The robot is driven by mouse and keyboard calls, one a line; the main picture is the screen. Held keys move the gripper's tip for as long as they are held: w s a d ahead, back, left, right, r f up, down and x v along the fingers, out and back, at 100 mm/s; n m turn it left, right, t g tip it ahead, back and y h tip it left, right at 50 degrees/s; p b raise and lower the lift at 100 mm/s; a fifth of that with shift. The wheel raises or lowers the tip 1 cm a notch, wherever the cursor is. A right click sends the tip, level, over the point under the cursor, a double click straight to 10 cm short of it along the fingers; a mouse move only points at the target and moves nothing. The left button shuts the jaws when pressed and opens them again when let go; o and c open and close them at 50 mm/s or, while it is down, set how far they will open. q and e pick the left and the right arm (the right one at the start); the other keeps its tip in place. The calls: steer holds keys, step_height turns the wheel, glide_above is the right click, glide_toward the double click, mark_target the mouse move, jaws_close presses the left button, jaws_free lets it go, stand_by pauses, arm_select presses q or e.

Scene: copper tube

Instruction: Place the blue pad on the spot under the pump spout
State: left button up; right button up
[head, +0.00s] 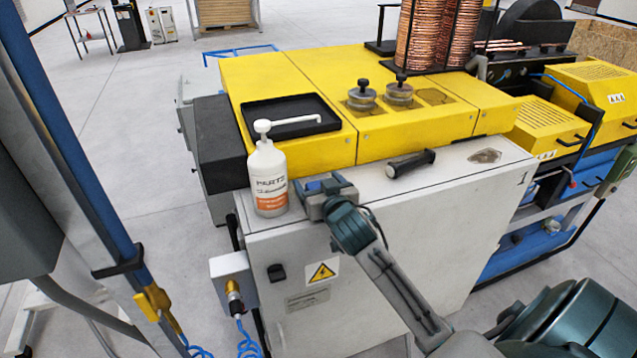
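A white pump bottle (268,178) with an orange label stands upright on the pale cabinet top. Its spout (305,120) points right, above the black tray. My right gripper (325,187) is low at the front edge of the cabinet top, just right of the bottle. A small blue patch, seemingly the blue pad (315,185), shows at its fingertips. The fingers hide most of it, and I cannot tell whether they are closed on it or whether it touches the surface. My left gripper is not in view.
A black-handled tool (410,163) lies on the cabinet top (455,172) to the right. A black tray (290,112) and two round metal weights (362,95) sit on the yellow machine covers (310,75) behind. Copper coils (437,35) stand farther back.

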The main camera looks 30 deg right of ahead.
steer(key=shift+r, duration=0.2)
steer(key=shift+s+f, duration=0.15)
steer(key=shift+s, duration=0.15)
steer(key=b+v, duration=0.2)
steer(key=v, duration=0.9)
steer(key=shift+s, duration=0.2)
